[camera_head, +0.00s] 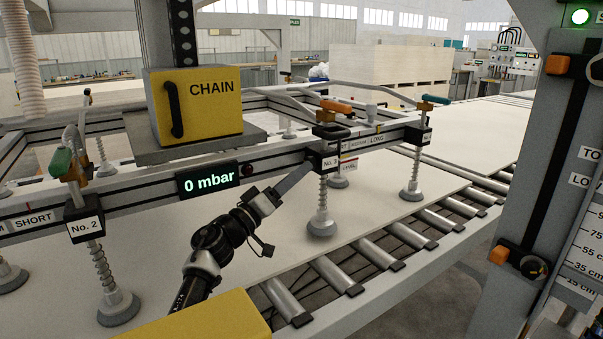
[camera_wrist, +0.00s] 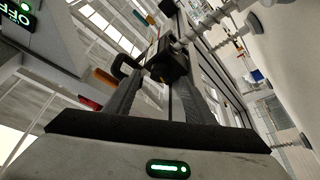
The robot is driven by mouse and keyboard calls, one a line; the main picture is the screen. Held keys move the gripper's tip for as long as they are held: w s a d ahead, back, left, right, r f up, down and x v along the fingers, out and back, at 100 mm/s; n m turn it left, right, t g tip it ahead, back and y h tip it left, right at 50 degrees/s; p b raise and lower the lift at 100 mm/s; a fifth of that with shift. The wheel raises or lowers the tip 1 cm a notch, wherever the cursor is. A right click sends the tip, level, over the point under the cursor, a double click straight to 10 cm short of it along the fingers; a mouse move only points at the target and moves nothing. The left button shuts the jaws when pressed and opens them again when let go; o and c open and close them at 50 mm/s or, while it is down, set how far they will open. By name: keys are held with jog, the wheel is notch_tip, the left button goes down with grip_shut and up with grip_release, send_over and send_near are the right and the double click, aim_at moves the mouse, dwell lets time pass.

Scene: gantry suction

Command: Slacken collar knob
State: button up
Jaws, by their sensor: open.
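The No. 3 collar (camera_head: 323,158) is a dark block on the front rail of the suction frame, above a spring-mounted suction cup (camera_head: 321,222). My gripper (camera_head: 303,172) comes up from the lower left, with its fingertips close to the collar's left side. In the wrist view, my gripper (camera_wrist: 167,82) has its two fingers apart, and a dark collar block (camera_wrist: 172,64) with a rounded front lies just past the tips. I cannot make out the collar knob clearly, nor whether a finger touches the collar. The No. 2 collar (camera_head: 84,218) sits farther left.
A yellow CHAIN box (camera_head: 205,105) hangs above the frame, and a display (camera_head: 207,180) reads 0 mbar. An orange lever (camera_head: 336,106) stands above the No. 3 collar. Pale boards lie on the roller conveyor (camera_head: 340,276) below. A grey post with a height scale (camera_head: 560,150) stands at right.

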jog(key=shift+x, duration=1.4)
jog(key=c, duration=1.1)
jog(key=shift+o, duration=0.2)
jog(key=shift+r+n, duration=0.1)
jog(key=shift+n, duration=0.4)
jog(key=shift+s+r+n+y+p, duration=0.1)
jog(key=shift+n+y+p, duration=0.7)
jog(key=shift+n+p, duration=0.7)
jog(key=shift+s+r+n+y+p, duration=0.15)
jog(key=shift+n+y+p, duration=0.75)
jog(key=shift+n, duration=1)
jog(key=shift+w+f, duration=0.1)
